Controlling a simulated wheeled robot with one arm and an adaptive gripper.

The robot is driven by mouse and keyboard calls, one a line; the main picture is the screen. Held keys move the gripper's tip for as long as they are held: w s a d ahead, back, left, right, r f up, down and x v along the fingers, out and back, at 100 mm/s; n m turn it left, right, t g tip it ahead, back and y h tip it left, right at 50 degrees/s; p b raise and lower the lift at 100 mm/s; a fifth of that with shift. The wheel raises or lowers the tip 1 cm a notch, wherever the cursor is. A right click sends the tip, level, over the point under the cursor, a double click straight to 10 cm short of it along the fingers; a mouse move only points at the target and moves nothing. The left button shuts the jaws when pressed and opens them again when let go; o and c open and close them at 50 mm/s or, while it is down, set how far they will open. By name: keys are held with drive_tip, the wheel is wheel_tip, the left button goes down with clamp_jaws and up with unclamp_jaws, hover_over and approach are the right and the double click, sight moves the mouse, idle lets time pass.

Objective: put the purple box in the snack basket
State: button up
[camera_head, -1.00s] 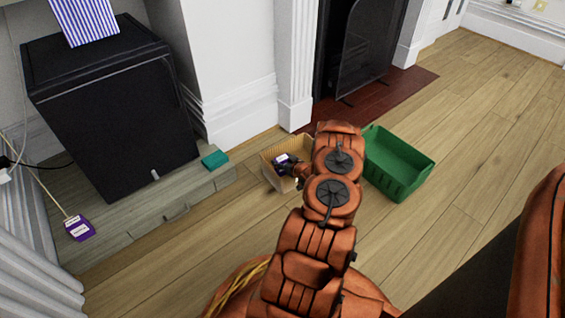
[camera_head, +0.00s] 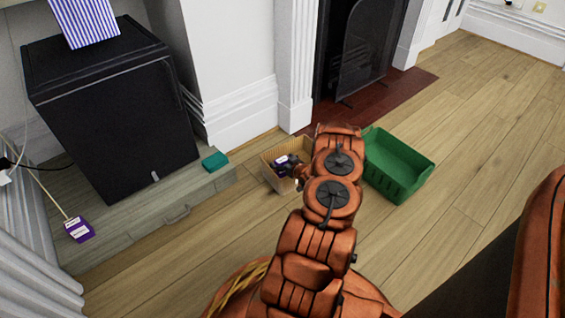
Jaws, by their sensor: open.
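A tan snack basket (camera_head: 270,176) stands on the wooden floor just left of my arm. A purple box with a white label (camera_head: 280,160) shows inside the basket. My gripper (camera_head: 287,167) is over the basket, open, with its dark fingers close beside that box. The arm hides the basket's right side, and I cannot tell whether the fingers touch the box. Another purple item with a white label (camera_head: 79,229) lies on the low grey unit at the left, by the end of a thin pale cord or rod.
A green crate (camera_head: 408,190) stands on the floor right of my arm. A teal box (camera_head: 215,161) lies on the low grey unit (camera_head: 150,215), beside a large black cabinet (camera_head: 110,110). A fireplace with a mesh screen (camera_head: 365,50) is behind. Floor at right is clear.

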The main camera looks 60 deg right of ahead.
drive_tip(key=p+v, duration=0.4)
drive_tip(key=v, duration=0.8)
drive_tip(key=w+a+r+n+g+y, duration=0.1)
drive_tip(key=w+a+r+g, duration=0.1)
drive_tip(key=w+r+g, duration=0.3)
drive_tip(key=w+a+r+n+g, duration=0.1)
drive_tip(key=w+a+r, duration=0.1)
drive_tip(key=w+r, duration=0.35)
drive_tip(key=s+a+r+g, duration=0.1)
drive_tip(key=a+r+g, duration=0.3)
drive_tip(key=a+r, duration=0.85)
drive_tip(key=s+a+r+g+y, duration=0.1)
drive_tip(key=s+a+r, duration=0.2)
drive_tip(key=a, duration=0.4)
drive_tip(key=s+a+r+g, duration=0.1)
drive_tip(key=s+a+r, duration=0.2)
drive_tip(key=a, duration=0.4)
drive_tip(key=s+a+r+y, duration=0.1)
drive_tip(key=s+a+r, duration=0.25)
drive_tip(key=a, duration=0.25)
drive_tip(key=s+a+r+n+g+y, duration=0.1)
drive_tip(key=s+a+r, duration=0.2)
drive_tip(key=s+a, duration=0.4)
drive_tip(key=s+a+r+n+g+y, duration=0.1)
drive_tip(key=s+a+r+g, duration=0.1)
drive_tip(key=s+a, duration=0.6)
drive_tip(key=shift+a+r+g, duration=0.15)
drive_tip(key=shift+r+g, duration=0.15)
drive_tip(key=shift+r, duration=0.1)
drive_tip(key=shift+s, duration=0.1)
